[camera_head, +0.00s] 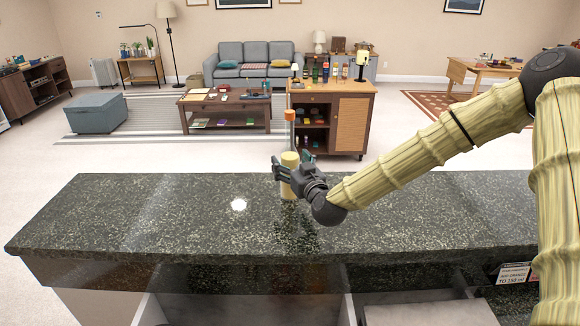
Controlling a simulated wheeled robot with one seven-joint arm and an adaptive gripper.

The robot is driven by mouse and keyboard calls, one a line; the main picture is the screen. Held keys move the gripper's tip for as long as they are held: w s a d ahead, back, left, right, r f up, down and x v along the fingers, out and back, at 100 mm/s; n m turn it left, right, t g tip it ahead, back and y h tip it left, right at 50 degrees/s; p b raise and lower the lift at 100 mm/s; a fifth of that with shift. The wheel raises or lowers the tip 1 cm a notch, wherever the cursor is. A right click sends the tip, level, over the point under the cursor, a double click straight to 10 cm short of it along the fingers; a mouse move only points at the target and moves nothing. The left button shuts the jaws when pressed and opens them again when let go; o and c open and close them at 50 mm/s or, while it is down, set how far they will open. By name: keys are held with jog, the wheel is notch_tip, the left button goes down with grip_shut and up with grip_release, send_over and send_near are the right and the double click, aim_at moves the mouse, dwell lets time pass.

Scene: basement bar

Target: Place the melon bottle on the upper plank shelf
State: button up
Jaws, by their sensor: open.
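A tall bottle with a pale yellow body (289,188) and an orange cap stands upright on the dark granite counter (150,225). I take it for the melon bottle, but no label is readable. My gripper (289,166) is open, with its fingers around or right beside the bottle's upper body. Whether they touch it I cannot tell. The gripper hides part of the bottle's right side. I cannot identify the upper plank shelf in this view; only partly seen compartments show under the counter's front edge.
The counter top is otherwise clear on both sides. A labelled sign (514,273) is below the counter at right. Behind the counter, a wooden cabinet (350,123) carries several bottles. A coffee table (225,112), a grey sofa (250,58) and a grey ottoman (97,113) stand farther back.

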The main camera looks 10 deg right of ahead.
jog(key=shift+w+a, duration=0.1)
jog(key=shift+w, duration=0.35)
jog(key=shift+c, duration=0.2)
jog(key=c, duration=1.4)
jog(key=shift+c, duration=1.2)
jog(key=shift+r, duration=0.1)
